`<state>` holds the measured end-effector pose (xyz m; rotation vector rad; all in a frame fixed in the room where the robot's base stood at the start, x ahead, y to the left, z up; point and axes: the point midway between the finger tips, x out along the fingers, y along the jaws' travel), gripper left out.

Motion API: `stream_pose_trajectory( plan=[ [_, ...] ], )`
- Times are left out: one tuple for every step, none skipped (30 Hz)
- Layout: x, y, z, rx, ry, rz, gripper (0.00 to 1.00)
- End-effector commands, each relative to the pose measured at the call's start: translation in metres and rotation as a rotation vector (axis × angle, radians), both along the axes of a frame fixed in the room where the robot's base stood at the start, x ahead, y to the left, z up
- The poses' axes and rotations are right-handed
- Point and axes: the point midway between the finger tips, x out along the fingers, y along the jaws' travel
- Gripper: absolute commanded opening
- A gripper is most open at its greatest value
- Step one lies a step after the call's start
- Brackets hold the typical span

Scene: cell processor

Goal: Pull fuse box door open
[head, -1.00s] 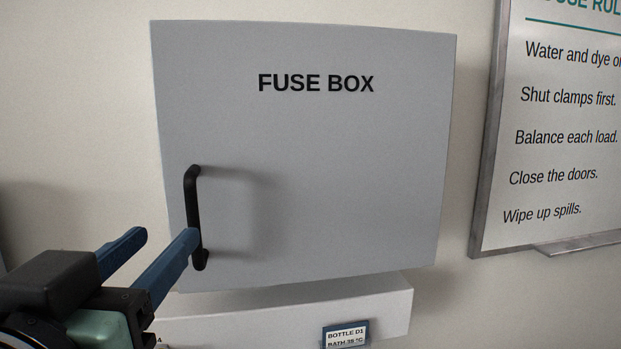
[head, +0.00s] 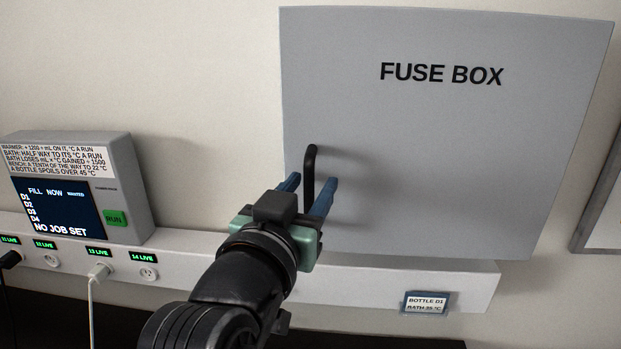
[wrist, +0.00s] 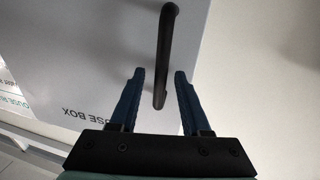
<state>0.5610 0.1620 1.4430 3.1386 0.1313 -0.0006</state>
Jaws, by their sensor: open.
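The grey fuse box door (head: 440,130), lettered FUSE BOX, is on the wall at the right of the head view and looks shut. Its black upright handle (head: 310,165) is near the door's left edge. My gripper (head: 308,184) is open, with its blue fingers on either side of the handle in the head view. In the wrist view the handle (wrist: 165,50) runs down to between the two open fingertips (wrist: 159,73). I cannot tell whether either finger touches it. The handle's lower end is hidden by my gripper in the head view.
A grey control unit (head: 130,180) with a screen and green RUN button stands at left on a white ledge (head: 350,277) with several sockets. A plugged-in white cable (head: 92,300) hangs there. A framed sign (head: 605,210) is at right.

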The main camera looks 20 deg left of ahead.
Motion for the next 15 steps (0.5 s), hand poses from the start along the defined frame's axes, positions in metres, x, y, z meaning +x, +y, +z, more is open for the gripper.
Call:
stream_pose_trajectory(
  plan=[
    [0.0014, -0.0002, 0.0005, 0.0, 0.0, 0.0, 0.47],
    [0.0017, -0.0001, 0.0004, 0.0, -0.001, 0.0, 0.47],
    [0.002, 0.0, 0.0002, 0.001, -0.001, 0.0, 0.47],
    [0.002, 0.0, 0.0002, 0.001, -0.001, 0.0, 0.47],
    [0.0019, 0.0, 0.0001, 0.0, -0.001, 0.0, 0.47],
    [0.0019, 0.0, 0.0001, 0.0, -0.001, 0.0, 0.47],
    [0.0018, 0.0, 0.0001, 0.0, -0.001, 0.0, 0.47],
    [0.0018, 0.0, 0.0001, 0.0, -0.001, 0.0, 0.47],
    [0.0017, 0.0, 0.0002, 0.0, -0.001, 0.0, 0.43],
    [0.0017, -0.0001, 0.0002, 0.0, -0.001, 0.0, 0.38],
    [0.0017, 0.0, 0.0002, 0.0, -0.001, 0.0, 0.33],
    [0.0016, 0.0, 0.0002, 0.0, -0.001, 0.0, 0.26],
    [0.0016, 0.0, 0.0002, 0.0, -0.001, 0.0, 0.2],
    [0.0016, 0.0, 0.0002, 0.0, -0.001, 0.0, 0.15],
    [0.0016, 0.0, 0.0003, 0.0, -0.001, 0.0, 0.07]
  ],
)
